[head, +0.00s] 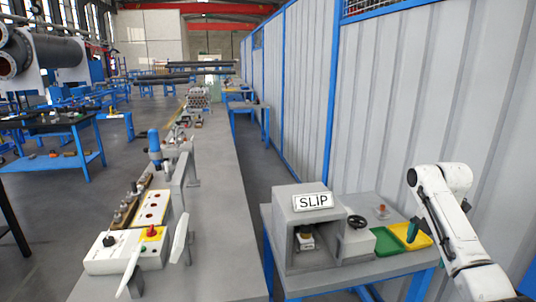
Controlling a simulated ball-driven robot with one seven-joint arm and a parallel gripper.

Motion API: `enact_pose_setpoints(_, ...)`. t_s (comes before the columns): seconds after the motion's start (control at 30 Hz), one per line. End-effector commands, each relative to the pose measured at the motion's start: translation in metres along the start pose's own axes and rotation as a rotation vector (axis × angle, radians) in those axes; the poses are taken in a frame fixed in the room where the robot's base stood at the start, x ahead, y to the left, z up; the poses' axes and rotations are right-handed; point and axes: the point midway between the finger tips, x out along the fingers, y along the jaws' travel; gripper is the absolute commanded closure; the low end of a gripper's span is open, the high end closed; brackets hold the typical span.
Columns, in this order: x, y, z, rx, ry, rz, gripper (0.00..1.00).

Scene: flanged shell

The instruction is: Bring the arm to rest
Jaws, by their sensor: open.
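My white arm (455,215) rises from the lower right corner of the head view and bends at a rounded joint near the grey wall panels. It stands in front of the right end of the blue-framed table. I cannot make out my gripper or its fingers; the end of the arm does not show clearly.
A grey box labelled SLIP (296,235) stands on the table (345,285), beside a black handwheel (357,222). Green (386,242) and yellow (420,240) trays lie close left of my arm. A long grey bench (220,220) with a white-and-yellow control box (128,250) runs left.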

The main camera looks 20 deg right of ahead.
Motion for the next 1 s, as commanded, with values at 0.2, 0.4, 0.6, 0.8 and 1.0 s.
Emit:
enact_pose_setpoints(0.2, 0.028, 0.011, -0.036, 0.059, 0.016, 0.015, 0.00)
enact_pose_setpoints(0.4, 0.065, 0.018, -0.088, 0.158, 0.042, 0.034, 0.00)
enact_pose_setpoints(0.6, 0.120, 0.011, -0.170, 0.334, 0.086, 0.047, 0.00)
enact_pose_setpoints(0.8, 0.172, -0.029, -0.260, 0.596, 0.126, 0.046, 0.00)
enact_pose_setpoints(1.0, 0.206, -0.096, -0.323, 0.881, 0.137, 0.030, 0.00)
